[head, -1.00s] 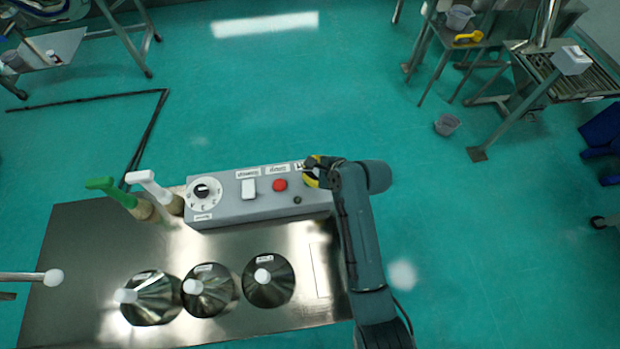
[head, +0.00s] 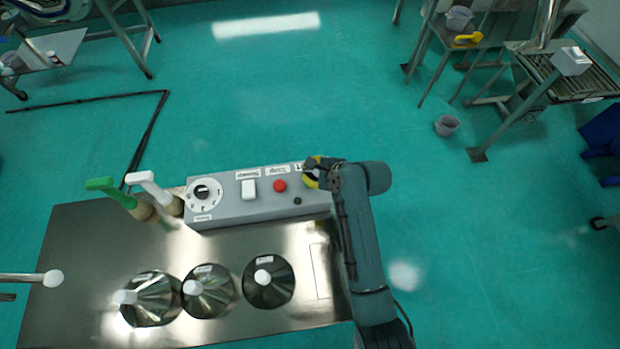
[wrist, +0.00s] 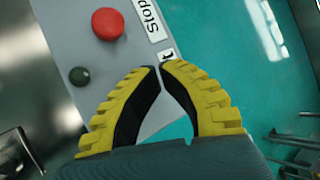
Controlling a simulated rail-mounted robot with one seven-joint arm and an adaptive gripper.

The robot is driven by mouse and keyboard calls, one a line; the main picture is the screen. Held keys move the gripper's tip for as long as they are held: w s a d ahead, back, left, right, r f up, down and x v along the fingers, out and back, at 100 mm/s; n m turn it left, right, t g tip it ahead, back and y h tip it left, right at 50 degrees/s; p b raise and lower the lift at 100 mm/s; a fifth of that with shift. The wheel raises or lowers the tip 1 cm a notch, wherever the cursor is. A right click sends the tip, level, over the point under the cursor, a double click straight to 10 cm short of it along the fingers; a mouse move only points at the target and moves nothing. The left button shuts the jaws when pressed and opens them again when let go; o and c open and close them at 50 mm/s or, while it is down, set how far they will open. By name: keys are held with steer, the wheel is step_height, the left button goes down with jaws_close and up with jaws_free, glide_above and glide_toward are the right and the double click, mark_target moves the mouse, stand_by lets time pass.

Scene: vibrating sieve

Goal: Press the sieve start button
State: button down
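The grey control panel (head: 230,207) lies along the back of the steel table. Its red button (head: 280,185) sits by a label that reads "Stop" in the wrist view (wrist: 108,24). A small dark green round piece (wrist: 79,76) sits nearby; I cannot tell if it is a button or a lamp. My gripper (wrist: 160,66) has yellow-backed fingers with the tips together, holding nothing. The tips are over the panel's right end, by a partly covered label ending in "t" (wrist: 168,54). Any button beside that label is hidden by the fingers. Contact cannot be told.
A dial (head: 203,191) and a white switch (head: 249,189) are on the panel's left part. Green (head: 100,184) and white-handled brushes stand left of it. Several shiny metal cones with white knobs stand on the table (head: 75,240) in front. Open floor lies beyond.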

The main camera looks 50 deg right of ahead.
steer(key=shift+f, duration=0.4)
